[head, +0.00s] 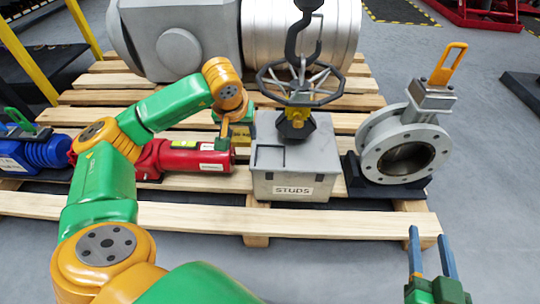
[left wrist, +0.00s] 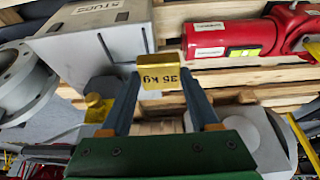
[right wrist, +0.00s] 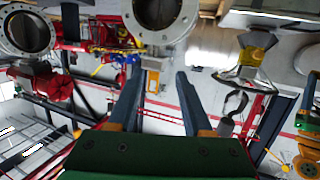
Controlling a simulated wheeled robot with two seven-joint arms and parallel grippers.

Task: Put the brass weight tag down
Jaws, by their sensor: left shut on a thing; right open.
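The brass weight tag (left wrist: 160,77) is a small yellow plate marked 35 kg, upside down in the left wrist view. My left gripper (left wrist: 161,88) is shut on it, with a finger on each side. In the head view, my left gripper (head: 226,138) is just left of the grey box labelled STUDS (head: 268,186), near the red cylinder (head: 190,160); the tag is hard to make out there. My right gripper (head: 430,236) is open and empty at the lower right, in front of the pallet; its spread fingers (right wrist: 156,78) also show in the right wrist view.
A handwheel (head: 300,85) hangs from a dark hook (head: 304,30) above the STUDS box. A flanged valve (head: 400,145) with an orange lever stands right of it. A blue actuator (head: 35,152) lies at the left. Bare slats of the wooden pallet (head: 200,218) show in front.

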